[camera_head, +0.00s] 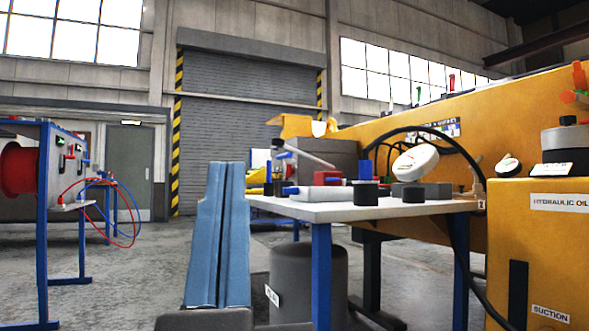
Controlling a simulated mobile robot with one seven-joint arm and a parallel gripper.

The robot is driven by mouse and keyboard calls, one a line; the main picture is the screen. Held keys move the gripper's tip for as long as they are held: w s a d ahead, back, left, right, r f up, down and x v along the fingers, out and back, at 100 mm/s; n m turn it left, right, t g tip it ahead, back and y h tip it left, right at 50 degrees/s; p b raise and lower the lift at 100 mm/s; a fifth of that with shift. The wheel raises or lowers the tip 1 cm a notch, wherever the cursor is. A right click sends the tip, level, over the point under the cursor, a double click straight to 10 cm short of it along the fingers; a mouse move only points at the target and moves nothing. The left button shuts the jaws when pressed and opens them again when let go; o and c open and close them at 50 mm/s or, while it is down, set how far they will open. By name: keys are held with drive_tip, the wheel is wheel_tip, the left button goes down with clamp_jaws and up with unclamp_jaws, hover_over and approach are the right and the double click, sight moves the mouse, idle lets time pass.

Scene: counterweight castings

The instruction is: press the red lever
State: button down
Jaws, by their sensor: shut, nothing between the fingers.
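A small upright red lever (451,81) shows on the top edge of the long yellow machine (400,125), beside a green one (419,95). Another red, handle-like part (578,75) stands at the far right edge, above an orange knob (568,97). I cannot tell which of these is the red lever of the task. Both look upright, and nothing touches them. I cannot make out my gripper or its fingers in this view.
A table (310,211) holds a red block (364,170), black cylinders (364,194) and a round white gauge (415,162). A yellow cabinet (540,240) stands at right. A blue upright part (218,235) is in front. Floor (120,280) is clear left of it.

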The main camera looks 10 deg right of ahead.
wheel_tip(320, 180, up, 63)
drive_tip(key=p, duration=6)
drive_tip(key=shift+f, duration=0.1)
